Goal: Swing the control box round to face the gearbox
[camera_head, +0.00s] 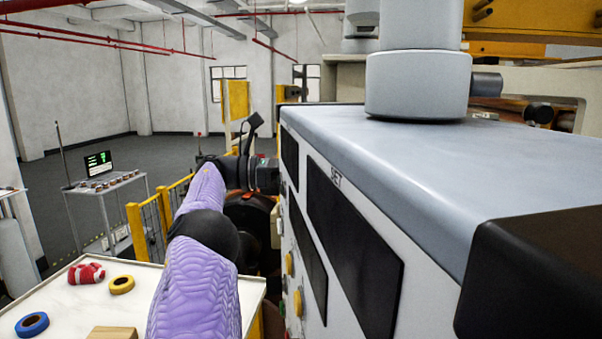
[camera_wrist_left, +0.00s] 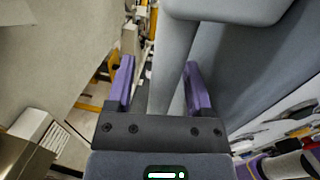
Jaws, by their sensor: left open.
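The control box (camera_head: 345,240) fills the right of the head view, close to me. It has a pale blue-grey top, dark panels and yellow buttons on its side, and a thick grey column rising from its top. My left arm reaches forward along its left side; the fingertips are hidden there. In the left wrist view my left gripper (camera_wrist_left: 160,85) is open, with its two purple fingers apart. A grey upright surface (camera_wrist_left: 176,60) shows between and beyond the fingers; I cannot tell whether they touch it. I cannot pick out the gearbox for sure. My right gripper is not in view.
A pale table (camera_head: 70,305) at lower left holds a red bundle (camera_head: 86,273), a yellow tape roll (camera_head: 121,284), a blue roll (camera_head: 32,324) and a wooden block (camera_head: 113,333). Yellow railing (camera_head: 150,222) and a cart with a laptop (camera_head: 99,164) stand behind. Open floor lies beyond.

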